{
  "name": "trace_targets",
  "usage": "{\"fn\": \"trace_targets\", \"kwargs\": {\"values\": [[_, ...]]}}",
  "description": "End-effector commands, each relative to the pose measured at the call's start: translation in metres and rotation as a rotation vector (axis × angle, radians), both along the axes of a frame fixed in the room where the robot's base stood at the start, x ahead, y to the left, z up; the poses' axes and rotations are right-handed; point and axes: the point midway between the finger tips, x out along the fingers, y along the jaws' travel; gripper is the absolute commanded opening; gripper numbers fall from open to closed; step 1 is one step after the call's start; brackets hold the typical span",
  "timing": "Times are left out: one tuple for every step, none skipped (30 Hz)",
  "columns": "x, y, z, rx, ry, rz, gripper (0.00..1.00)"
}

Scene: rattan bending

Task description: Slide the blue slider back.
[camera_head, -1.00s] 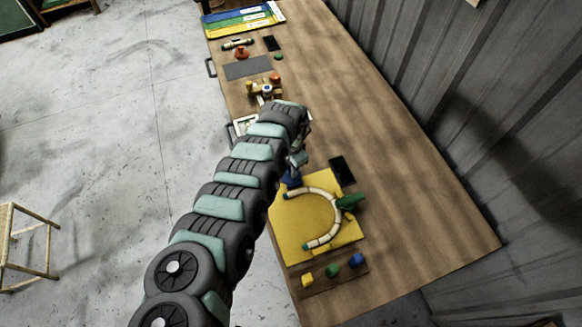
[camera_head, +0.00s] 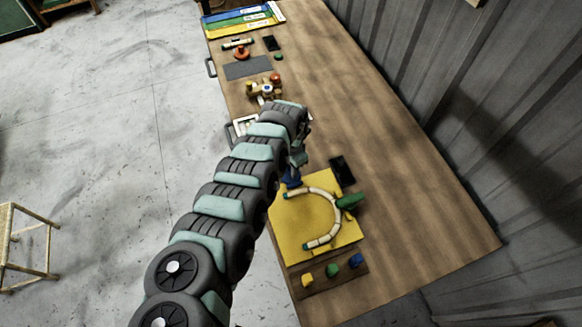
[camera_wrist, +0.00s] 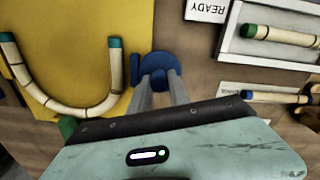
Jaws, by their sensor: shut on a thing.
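The blue slider (camera_wrist: 158,68) is beside the right edge of the yellow board (camera_wrist: 75,20) in the wrist view. It also shows in the head view (camera_head: 291,180) at the board's upper left corner, partly hidden by my arm. My gripper (camera_wrist: 160,78) has its two fingers on the blue slider and is shut on it; the fingers cover part of it. In the head view, my arm hides most of the gripper. A curved pale rattan piece (camera_head: 334,208) with dark bands and green ends lies on the yellow board, next to a green part (camera_head: 348,201).
A dark flat object (camera_head: 342,170) lies above the board in the head view. A strip with yellow, green and blue knobs (camera_head: 331,270) lies below it. In the wrist view, a white tray (camera_wrist: 232,45) holds a rattan stick. The table's right side is clear.

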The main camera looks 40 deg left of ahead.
Motion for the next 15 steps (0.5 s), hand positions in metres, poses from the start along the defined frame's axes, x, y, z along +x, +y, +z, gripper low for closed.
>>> {"fn": "trace_targets", "kwargs": {"values": [[0.000,0.000,0.000,0.000,0.000,0.000,0.00],[0.000,0.000,0.000,0.000,0.000,0.000,0.00],[0.000,0.000,0.000,0.000,0.000,0.000,0.00],[0.000,0.000,0.000,0.000,0.000,0.000,0.00],[0.000,0.000,0.000,0.000,0.000,0.000,0.00],[0.000,0.000,0.000,0.000,0.000,0.000,0.00],[0.000,0.000,0.000,0.000,0.000,0.000,0.00],[0.000,0.000,0.000,0.000,0.000,0.000,0.00],[0.001,0.001,-0.001,0.001,0.000,0.000,0.00],[0.002,0.002,-0.002,0.001,0.001,-0.001,0.00],[0.003,0.004,-0.003,0.002,0.001,-0.001,0.00],[0.004,0.006,-0.004,0.001,0.002,-0.001,0.00],[0.005,0.009,-0.005,0.001,0.002,0.000,0.00],[0.006,0.011,-0.005,0.002,0.002,0.000,0.00],[0.007,0.014,-0.005,0.003,0.002,0.000,0.00]]}}
